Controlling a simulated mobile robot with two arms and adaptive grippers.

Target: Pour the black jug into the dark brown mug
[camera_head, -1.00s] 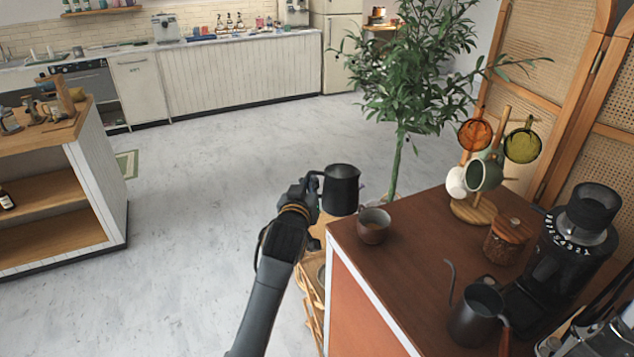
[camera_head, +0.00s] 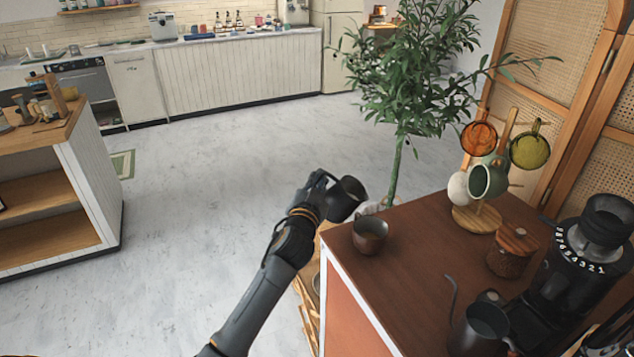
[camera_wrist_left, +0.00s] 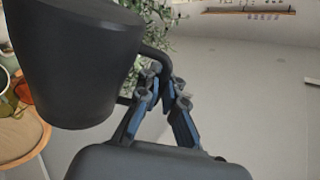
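The black jug (camera_head: 345,197) is held in the air by its handle in my left gripper (camera_head: 314,192), just off the far left corner of the cart. The jug is tilted with its mouth toward the right. In the left wrist view the jug (camera_wrist_left: 72,60) fills the upper left, and the gripper fingers (camera_wrist_left: 165,92) are closed on its handle. The dark brown mug (camera_head: 369,238) stands upright on the cart top near that corner, below and to the right of the jug, apart from it. The mug's inside is partly visible. My right gripper is not in view.
The brown cart top (camera_head: 415,255) also holds a wooden mug tree (camera_head: 477,217) with several mugs, a wood-lidded jar (camera_head: 513,252), a gooseneck kettle (camera_head: 478,328) and a black grinder (camera_head: 580,255). A leafy plant (camera_head: 415,75) stands behind the cart. Open floor lies to the left.

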